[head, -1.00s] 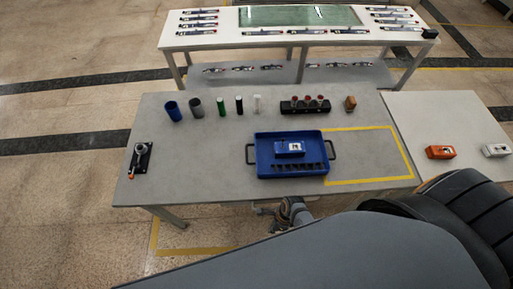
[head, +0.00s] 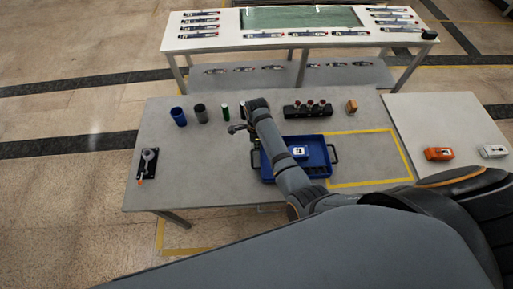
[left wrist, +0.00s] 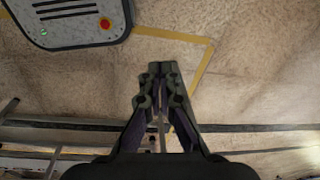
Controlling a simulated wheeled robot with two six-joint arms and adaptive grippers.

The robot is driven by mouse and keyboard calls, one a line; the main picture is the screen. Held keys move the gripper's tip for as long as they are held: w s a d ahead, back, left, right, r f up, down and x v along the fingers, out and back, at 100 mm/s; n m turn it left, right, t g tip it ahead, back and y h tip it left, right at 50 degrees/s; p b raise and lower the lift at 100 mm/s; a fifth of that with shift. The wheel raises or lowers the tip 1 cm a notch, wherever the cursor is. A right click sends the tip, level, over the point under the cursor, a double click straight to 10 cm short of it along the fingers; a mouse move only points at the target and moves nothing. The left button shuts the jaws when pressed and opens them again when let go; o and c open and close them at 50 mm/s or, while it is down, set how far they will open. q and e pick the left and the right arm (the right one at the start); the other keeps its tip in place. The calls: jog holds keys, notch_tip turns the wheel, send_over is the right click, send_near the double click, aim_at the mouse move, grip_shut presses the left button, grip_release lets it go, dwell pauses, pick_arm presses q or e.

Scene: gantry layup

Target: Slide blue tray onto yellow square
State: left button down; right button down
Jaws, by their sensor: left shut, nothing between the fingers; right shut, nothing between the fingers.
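The blue tray (head: 319,152) lies on the grey table, partly covered by my right arm. It holds a small blue box with a white label (head: 299,152). The yellow square (head: 372,183) is a taped outline on the table to the tray's right; the tray's right end reaches its left side, which is hidden. My right gripper (head: 233,129) is shut and empty, near the tray's left end and apart from it as far as I can see. My left gripper (left wrist: 160,72) shows in the left wrist view, shut and empty, with floor behind it.
Cups and cylinders (head: 201,113) line the table's back, with a black rack (head: 307,110) and a brown block (head: 352,106). A black device (head: 148,163) sits at the left. An orange box (head: 439,154) is on the side table. The square's inside is clear.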

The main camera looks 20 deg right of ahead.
notch_tip(320, 180, down, 9)
jog(key=b, duration=0.8)
jog(key=shift+w+f, duration=0.1)
jog(key=shift+w, duration=0.05)
jog(key=shift+f+b, duration=0.15)
jog(key=shift+b, duration=0.15)
